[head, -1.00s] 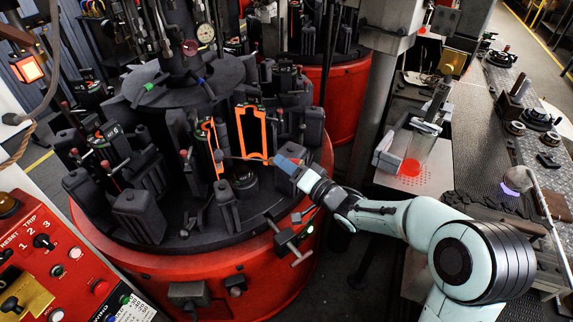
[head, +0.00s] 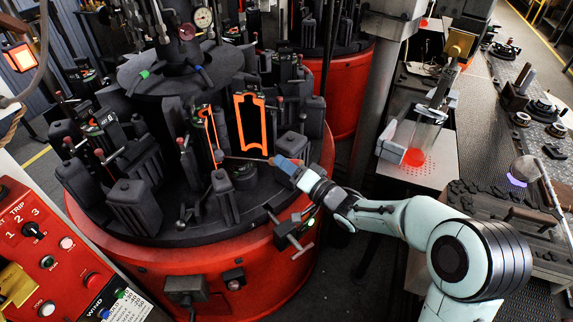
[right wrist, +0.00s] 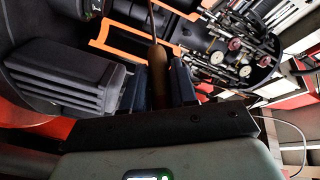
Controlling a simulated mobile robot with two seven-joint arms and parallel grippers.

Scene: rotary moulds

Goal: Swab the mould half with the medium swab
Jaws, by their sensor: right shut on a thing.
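My right gripper (head: 286,165) is shut on the swab, whose thin rod (head: 245,158) points left in the head view. In the right wrist view the swab's brown handle (right wrist: 158,72) stands between the dark fingers. The rod passes by the lower end of an open mould half with a glowing orange rim (head: 239,122); I cannot tell whether it touches. A second orange-rimmed half (head: 207,122) stands to its left, facing it at an angle. My left gripper is not in view.
The moulds stand on a round dark table with a red base (head: 180,258), crowded with dark blocks. A red control panel (head: 45,250) is at lower left. A bench (head: 480,130) on the right holds a clear cylinder (head: 424,135) and a grey-headed stick (head: 525,168).

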